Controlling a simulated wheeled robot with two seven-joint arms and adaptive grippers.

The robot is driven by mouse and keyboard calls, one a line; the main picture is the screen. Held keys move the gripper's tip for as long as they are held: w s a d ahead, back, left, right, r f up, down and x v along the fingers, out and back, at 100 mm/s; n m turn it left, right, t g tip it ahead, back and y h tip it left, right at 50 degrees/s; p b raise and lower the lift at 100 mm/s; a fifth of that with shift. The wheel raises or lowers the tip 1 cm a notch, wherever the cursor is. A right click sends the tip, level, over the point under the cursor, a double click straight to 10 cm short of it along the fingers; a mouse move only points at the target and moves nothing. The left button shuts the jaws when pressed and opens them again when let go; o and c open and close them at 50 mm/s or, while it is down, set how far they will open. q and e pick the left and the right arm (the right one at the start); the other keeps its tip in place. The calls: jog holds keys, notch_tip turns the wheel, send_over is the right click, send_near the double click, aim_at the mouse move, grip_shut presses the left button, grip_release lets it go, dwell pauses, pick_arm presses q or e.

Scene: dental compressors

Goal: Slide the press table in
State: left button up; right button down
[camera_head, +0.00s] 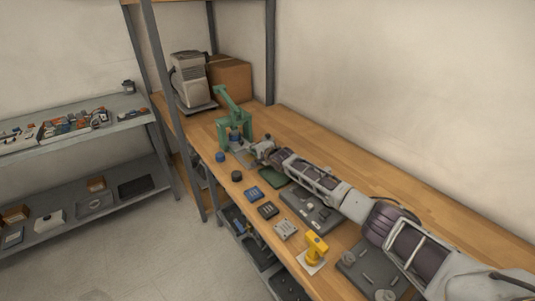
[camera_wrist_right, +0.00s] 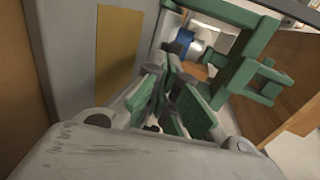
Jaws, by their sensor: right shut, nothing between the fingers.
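The green press (camera_head: 236,122) stands on the wooden bench near the back, with its lever raised. A blue and metallic piece (camera_head: 235,135) sits inside its frame. A grey plate (camera_head: 243,158) shows at its foot; I cannot tell whether this is the press table. My right gripper (camera_head: 256,151) is shut and empty, close to the front right of the press. In the right wrist view, the fingers (camera_wrist_right: 172,80) point at the press frame (camera_wrist_right: 247,60), with the blue and metallic piece (camera_wrist_right: 187,42) just beyond. Contact cannot be told. My left gripper is out of view.
A blue round part (camera_head: 220,157), a dark round part (camera_head: 236,176) and several small blocks line the bench's front edge. A yellow device (camera_head: 315,247) stands nearer. A grey machine (camera_head: 191,80) and a cardboard box (camera_head: 230,78) stand behind the press. Shelves are at left.

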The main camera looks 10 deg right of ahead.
jog(key=shift+s+d, duration=0.1)
jog(key=shift+s, duration=0.2)
jog(key=shift+s+r, duration=0.2)
jog(key=shift+s+d+f, duration=0.1)
jog(key=shift+s+d, duration=0.05)
jog(key=shift+s, duration=0.05)
jog(key=shift+s+d, duration=0.1)
jog(key=shift+s, duration=0.05)
jog(key=shift+s+d+r+p, duration=0.25)
jog(key=shift+s+r+p, duration=0.1)
jog(key=shift+s, duration=0.15)
jog(key=shift+v, duration=1.4)
jog(key=shift+p+v, duration=0.3)
jog(key=shift+v, duration=1.5)
jog(key=shift+s+d, duration=0.1)
jog(key=shift+s, duration=0.3)
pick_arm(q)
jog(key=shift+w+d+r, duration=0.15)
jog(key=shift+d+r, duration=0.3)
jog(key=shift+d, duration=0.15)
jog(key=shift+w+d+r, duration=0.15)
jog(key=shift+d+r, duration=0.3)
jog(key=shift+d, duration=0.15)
pick_arm(e)
jog(key=shift+r, duration=0.2)
